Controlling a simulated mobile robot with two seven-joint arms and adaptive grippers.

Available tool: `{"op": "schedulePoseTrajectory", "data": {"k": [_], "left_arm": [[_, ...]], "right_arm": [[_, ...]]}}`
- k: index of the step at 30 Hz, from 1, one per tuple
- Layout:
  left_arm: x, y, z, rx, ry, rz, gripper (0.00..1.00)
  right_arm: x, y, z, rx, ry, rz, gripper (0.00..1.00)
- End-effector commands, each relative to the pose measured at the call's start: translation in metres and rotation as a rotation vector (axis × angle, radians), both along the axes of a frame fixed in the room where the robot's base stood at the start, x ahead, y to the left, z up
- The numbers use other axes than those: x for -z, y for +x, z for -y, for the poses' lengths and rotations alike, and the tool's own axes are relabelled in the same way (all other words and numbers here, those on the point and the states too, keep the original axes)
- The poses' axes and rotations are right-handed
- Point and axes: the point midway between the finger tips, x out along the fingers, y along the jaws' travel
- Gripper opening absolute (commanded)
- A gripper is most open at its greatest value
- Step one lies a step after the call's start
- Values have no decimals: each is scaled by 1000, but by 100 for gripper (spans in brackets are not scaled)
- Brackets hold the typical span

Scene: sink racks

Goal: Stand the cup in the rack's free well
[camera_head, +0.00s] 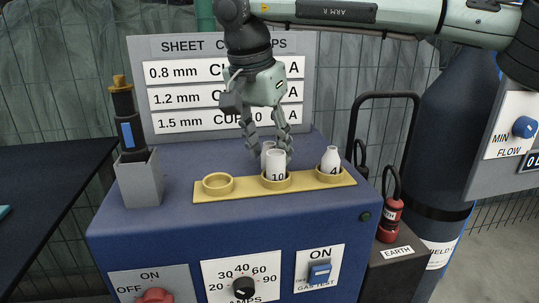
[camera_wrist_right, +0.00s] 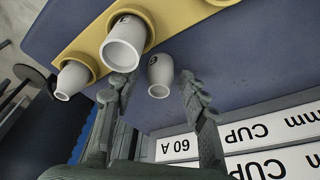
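A yellow rack (camera_head: 328,184) with three wells lies on top of a blue machine. Its left well (camera_head: 218,185) is empty; the middle holds a white cup marked 10 (camera_head: 277,167), and the right holds a white cup marked 4 (camera_head: 330,162). Another pale cup (camera_head: 267,147) is off the rack, behind cup 10 and partly hidden by it. In the wrist view this cup (camera_wrist_right: 160,76) sits between the spread fingers of my right gripper (camera_wrist_right: 158,85), with gaps visible at its sides. My right gripper (camera_head: 269,140) points down from above. My left gripper is not seen.
A sign board (camera_head: 220,85) stands behind the blue machine (camera_head: 150,220). A grey holder (camera_head: 139,180) with a dark torch-like tool is at left. A gas cylinder (camera_head: 448,130) and red extinguisher-like item (camera_head: 391,218) are at right.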

Motion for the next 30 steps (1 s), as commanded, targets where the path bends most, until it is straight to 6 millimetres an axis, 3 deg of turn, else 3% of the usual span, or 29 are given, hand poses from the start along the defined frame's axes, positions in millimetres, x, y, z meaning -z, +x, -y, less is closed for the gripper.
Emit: {"op": "schedulePoseTrajectory", "data": {"k": [1,9,20,27,30], "left_arm": [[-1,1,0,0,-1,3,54],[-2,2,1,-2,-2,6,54],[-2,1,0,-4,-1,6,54],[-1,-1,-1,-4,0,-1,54],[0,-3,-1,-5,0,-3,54]], "right_arm": [[0,0,0,0,0,0,34],[0,0,0,0,0,0,3],[-10,0,0,1,1,2,3],[-45,-1,-2,-1,2,2,3],[-54,-15,-19,-5,-1,1,3]]}}
